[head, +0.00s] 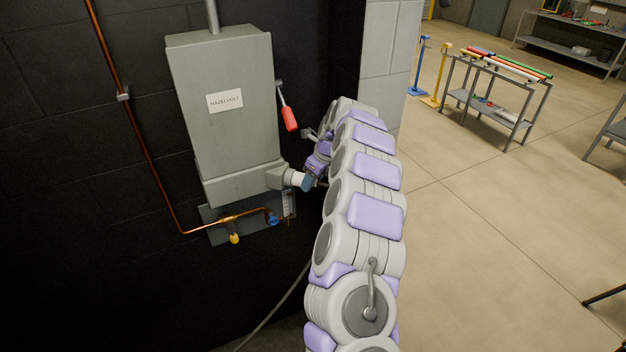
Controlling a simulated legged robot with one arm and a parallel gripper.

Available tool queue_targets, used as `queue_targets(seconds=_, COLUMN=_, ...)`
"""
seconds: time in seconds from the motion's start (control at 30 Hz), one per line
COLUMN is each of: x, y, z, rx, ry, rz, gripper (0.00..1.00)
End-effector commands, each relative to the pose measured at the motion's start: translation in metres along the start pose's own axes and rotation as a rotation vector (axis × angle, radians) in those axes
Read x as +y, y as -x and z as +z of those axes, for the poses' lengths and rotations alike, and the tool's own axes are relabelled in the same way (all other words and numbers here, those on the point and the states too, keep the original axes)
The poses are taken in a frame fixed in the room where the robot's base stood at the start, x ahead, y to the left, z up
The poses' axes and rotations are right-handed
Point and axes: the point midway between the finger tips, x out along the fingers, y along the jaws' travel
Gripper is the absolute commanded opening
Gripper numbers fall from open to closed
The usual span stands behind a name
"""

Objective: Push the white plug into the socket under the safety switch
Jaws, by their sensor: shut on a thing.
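The grey safety switch box (225,115) hangs on the black block wall, with a red-handled lever (289,118) on its right side. The grey angled socket (280,176) sticks out at the box's lower right. The white plug (296,179) is at the socket's mouth, in line with it; how deep it sits cannot be told. A blue-grey part (308,183) shows at the plug's outer end. My gripper (313,178) is at that end, to the right of the socket, shut on the plug. Its fingertips are small and partly hidden.
A copper pipe (150,160) runs down the wall to a yellow-handled valve (233,238) and a blue valve (272,220) below the box. A grey cable (275,312) hangs below. A pale block pillar (387,65) stands behind my arm. Open floor (480,240) lies right.

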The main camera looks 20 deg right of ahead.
Motion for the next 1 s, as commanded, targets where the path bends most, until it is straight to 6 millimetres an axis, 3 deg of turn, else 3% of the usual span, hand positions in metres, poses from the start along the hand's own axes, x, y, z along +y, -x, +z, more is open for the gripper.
queue_targets(seconds=0.17, x=0.001, y=0.0, z=0.002, rx=-0.001, ry=0.0, rz=0.0, gripper=0.0)
queue_targets(seconds=0.2, x=0.001, y=-0.001, z=0.002, rx=-0.001, ry=0.0, rz=0.0, gripper=0.49)
queue_targets(seconds=0.47, x=0.001, y=-0.001, z=0.002, rx=0.0, ry=0.0, rz=0.0, gripper=0.74)
queue_targets(seconds=0.77, x=0.0, y=0.001, z=0.002, rx=0.0, ry=0.0, rz=0.0, gripper=0.76)
queue_targets(seconds=1.0, x=-0.001, y=0.03, z=0.002, rx=-0.005, ry=-0.001, rz=-0.005, gripper=0.76)
